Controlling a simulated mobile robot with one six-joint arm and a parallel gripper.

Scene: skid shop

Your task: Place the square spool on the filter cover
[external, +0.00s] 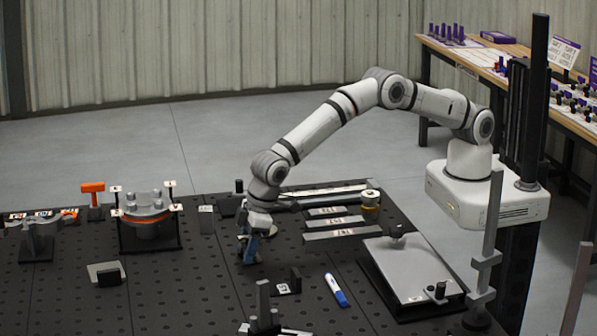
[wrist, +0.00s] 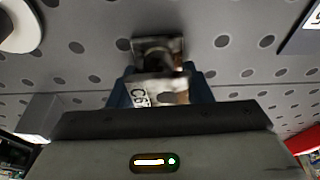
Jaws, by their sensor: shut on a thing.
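My gripper (external: 249,250) points down, low over the dark perforated table, left of the picture's middle. Its blue fingers are shut on the square spool (wrist: 158,52), which has squarish metal ends, a narrower middle and a label on the near end. The spool shows between the fingers in the wrist view; in the external view it is mostly hidden by the fingers. I cannot tell whether the spool touches the table. A round grey lugged cover with an orange ring (external: 146,213), apparently the filter cover, sits on a black stand left of my gripper, apart from it.
Upright posts surround the round cover. A blue-white marker (external: 335,290), flat bars (external: 335,222) and a large grey plate (external: 410,268) lie to the right.

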